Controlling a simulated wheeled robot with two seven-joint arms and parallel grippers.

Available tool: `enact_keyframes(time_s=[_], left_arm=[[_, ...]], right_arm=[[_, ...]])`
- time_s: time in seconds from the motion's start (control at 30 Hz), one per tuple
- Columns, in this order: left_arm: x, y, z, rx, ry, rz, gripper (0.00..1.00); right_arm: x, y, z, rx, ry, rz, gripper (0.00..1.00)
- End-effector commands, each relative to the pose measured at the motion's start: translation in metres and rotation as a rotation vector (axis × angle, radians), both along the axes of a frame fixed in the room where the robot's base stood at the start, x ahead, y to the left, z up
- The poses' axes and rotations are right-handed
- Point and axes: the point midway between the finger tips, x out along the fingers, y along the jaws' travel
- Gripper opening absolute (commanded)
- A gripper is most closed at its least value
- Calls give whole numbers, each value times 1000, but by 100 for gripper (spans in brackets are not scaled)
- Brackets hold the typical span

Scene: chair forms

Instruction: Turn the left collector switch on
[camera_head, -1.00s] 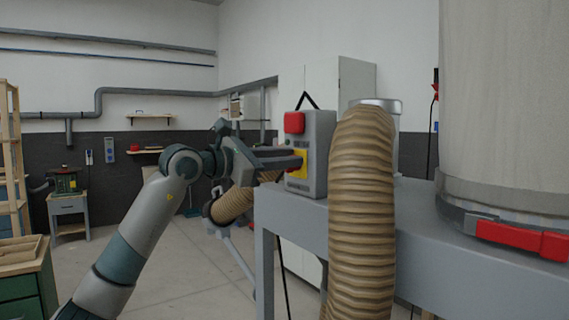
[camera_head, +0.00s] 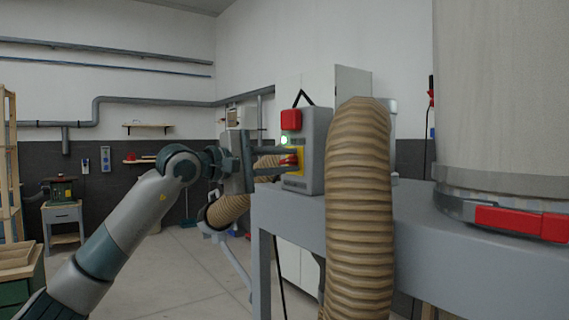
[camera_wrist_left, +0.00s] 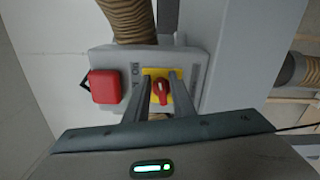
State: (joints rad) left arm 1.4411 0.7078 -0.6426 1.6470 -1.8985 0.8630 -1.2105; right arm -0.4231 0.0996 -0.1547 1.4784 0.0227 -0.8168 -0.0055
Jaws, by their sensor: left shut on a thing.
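The collector switch box (camera_head: 315,150) is a grey box on the grey machine frame, with a red button (camera_head: 291,120) on top and a yellow plate (camera_head: 301,156) below. A red rotary knob (camera_wrist_left: 161,91) sits on the yellow plate in the left wrist view, between the fingers. My left gripper (camera_head: 283,161) reaches the box from the left and is shut on this red knob. A small green lamp (camera_head: 284,141) on the box glows brightly. The fingers partly hide the knob in the head view. My right gripper is not in view.
A thick ribbed tan hose (camera_head: 360,200) hangs right beside the box. A large pale collector bag (camera_head: 500,80) with a red latch stands at the right. The grey frame (camera_head: 440,250) lies below. Open floor (camera_head: 160,275) is at the left.

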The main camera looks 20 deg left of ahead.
Motion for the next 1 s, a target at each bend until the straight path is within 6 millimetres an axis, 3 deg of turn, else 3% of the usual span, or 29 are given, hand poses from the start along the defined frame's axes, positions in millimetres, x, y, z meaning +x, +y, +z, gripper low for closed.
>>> enact_keyframes(time_s=[0.33,0.87,0.9,1.0], left_arm=[[0,0,-5,138,-105,0,0],[0,-1,-6,161,-121,-2,0],[0,-1,-6,161,-121,-2,29],[0,-1,-5,160,-121,-1,29]], right_arm=[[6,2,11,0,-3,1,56],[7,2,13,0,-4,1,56],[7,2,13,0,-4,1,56],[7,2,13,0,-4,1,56]])
